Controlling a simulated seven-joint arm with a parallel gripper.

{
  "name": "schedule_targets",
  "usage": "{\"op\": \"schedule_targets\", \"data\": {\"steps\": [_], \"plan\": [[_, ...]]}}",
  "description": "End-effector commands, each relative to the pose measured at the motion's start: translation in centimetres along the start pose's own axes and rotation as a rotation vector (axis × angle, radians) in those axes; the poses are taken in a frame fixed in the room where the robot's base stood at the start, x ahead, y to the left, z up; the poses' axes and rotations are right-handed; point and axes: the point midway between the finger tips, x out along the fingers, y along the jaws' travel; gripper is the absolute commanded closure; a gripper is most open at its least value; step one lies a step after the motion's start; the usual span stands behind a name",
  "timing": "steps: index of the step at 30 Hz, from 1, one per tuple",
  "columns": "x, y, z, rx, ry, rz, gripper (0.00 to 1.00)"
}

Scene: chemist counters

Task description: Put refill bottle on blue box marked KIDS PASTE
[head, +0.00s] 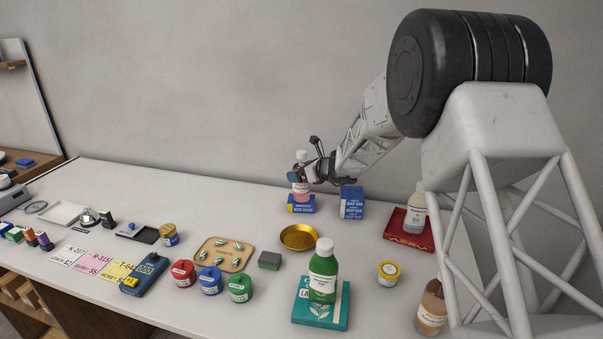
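A pink bottle with a white cap (302,188) stands upright at the back of the counter, over a flat blue box (301,208). It appears to rest on the box, but a small gap cannot be ruled out. The print on both is too small to read. My gripper (304,174) is at the bottle's upper part, with a finger across its front. Whether the fingers press on it cannot be told. A second blue box (352,203) stands upright just to the right; its label is not clearly legible.
A white bottle (414,213) is on a red box (408,236), partly behind my arm. A green bottle (323,274) stands on a teal box (310,318). A gold bowl (299,237), a brown bottle (432,308) and a yellow jar (388,273) stand nearby. Counter left of the flat blue box is clear.

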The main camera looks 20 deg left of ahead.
Motion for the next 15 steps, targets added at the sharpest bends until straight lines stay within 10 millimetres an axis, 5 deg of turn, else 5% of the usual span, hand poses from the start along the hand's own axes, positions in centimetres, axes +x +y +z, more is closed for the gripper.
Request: {"op": "schedule_targets", "data": {"steps": [15], "plan": [[-5.1,0.0,0.1,0.000,-0.001,-0.001,0.06]]}}
